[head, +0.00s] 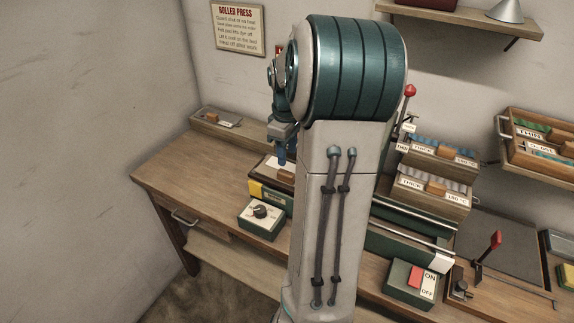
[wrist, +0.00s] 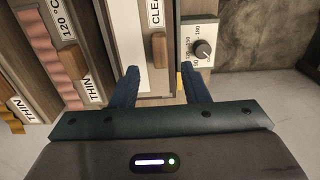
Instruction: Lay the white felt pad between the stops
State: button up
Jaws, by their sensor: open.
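A flat white piece (wrist: 125,45), which looks like the white felt pad, lies in the wrist view beside a front with a label that begins "CLEA". A wooden block (wrist: 158,50) sits on that front. My gripper (wrist: 160,71) is open, its two blue fingers apart, with the wooden block between them in the picture. Whether they touch anything I cannot tell. In the head view my gripper (head: 281,153) points down over the left part of the bench, partly hidden by my arm. I cannot make out the stops.
A dial box (head: 262,216) stands at the bench's front left, and an ON/OFF box (head: 411,284) at the right. Labelled trays (head: 432,193) stand behind the rollers (head: 415,232). My arm hides the middle. The bench top (head: 185,165) is clear at far left.

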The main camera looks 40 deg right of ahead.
notch_tip(320, 180, up, 5)
jog(key=s+a+r+m+t+h, duration=0.1)
jog(key=s+a, duration=0.1)
jog(key=a, duration=0.6)
jog(key=s+a+r+m, duration=0.1)
jog(key=s+a, duration=0.1)
jog(key=a, duration=0.6)
jog(key=s+a+f+m+t+y, duration=0.1)
jog(key=s+a+f+m+t, duration=0.1)
jog(key=s+a, duration=0.8)
jog(key=shift+a+f+m, duration=0.15)
jog(key=shift+f+m, duration=0.15)
jog(key=shift+f, duration=0.35)
jog(key=shift+c, duration=0.5)
